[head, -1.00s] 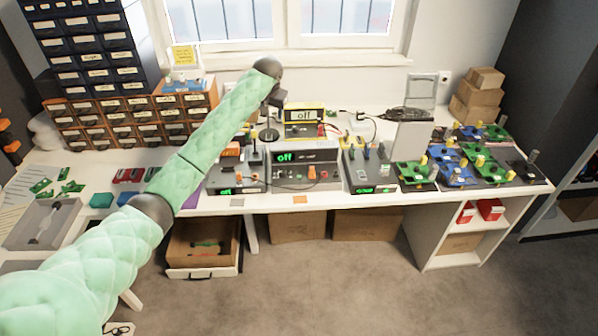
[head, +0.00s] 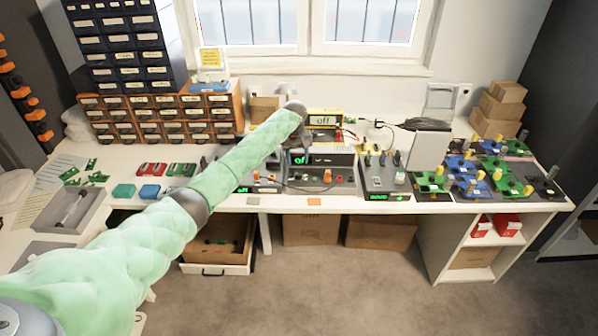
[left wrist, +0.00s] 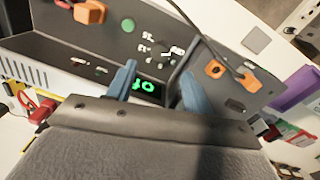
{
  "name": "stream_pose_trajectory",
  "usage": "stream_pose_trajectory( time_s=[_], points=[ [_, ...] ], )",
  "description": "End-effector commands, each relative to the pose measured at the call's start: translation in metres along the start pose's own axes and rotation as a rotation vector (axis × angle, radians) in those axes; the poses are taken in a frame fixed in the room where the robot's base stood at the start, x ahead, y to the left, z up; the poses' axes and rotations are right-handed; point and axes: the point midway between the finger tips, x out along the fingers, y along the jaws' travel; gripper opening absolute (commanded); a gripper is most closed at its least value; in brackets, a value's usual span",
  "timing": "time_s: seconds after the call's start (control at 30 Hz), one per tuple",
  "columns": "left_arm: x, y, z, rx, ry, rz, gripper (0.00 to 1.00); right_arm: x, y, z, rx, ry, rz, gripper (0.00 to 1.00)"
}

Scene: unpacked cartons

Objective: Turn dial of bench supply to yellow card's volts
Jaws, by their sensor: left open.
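The bench supply (head: 335,161) is a dark box in the middle of the table with a green display reading "off", partly covered by my gripper. In the left wrist view its panel (left wrist: 105,42) is upside down, with the lit display (left wrist: 147,87) between my fingers. A dial (left wrist: 172,50) with small marks around it shows just beyond the fingertips; its setting is too small to read. My left gripper (head: 299,150) is open above the supply, its blue-grey fingers (left wrist: 158,73) apart and empty. The yellow card (head: 210,58) stands at the back left; its writing is illegible. My right gripper is out of view.
Another unit (head: 385,178) and several circuit boards (head: 480,172) are to the right. Drawer cabinets (head: 165,117) fill the back left.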

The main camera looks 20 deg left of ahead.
Motion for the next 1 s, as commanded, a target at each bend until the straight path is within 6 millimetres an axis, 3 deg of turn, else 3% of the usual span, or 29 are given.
stream_pose_trajectory(
  time_s=[0.5, 0.9, 1.0],
  points=[
    [0.064, 0.0, 0.001, 0.001, -0.001, -0.002, 0.52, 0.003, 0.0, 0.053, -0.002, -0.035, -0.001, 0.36],
    [0.072, -0.001, 0.0, 0.002, 0.0, -0.001, 0.52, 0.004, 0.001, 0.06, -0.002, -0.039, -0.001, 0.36],
    [0.072, -0.001, 0.0, 0.002, 0.0, -0.001, 0.32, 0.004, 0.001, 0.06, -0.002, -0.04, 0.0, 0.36]
  ],
)
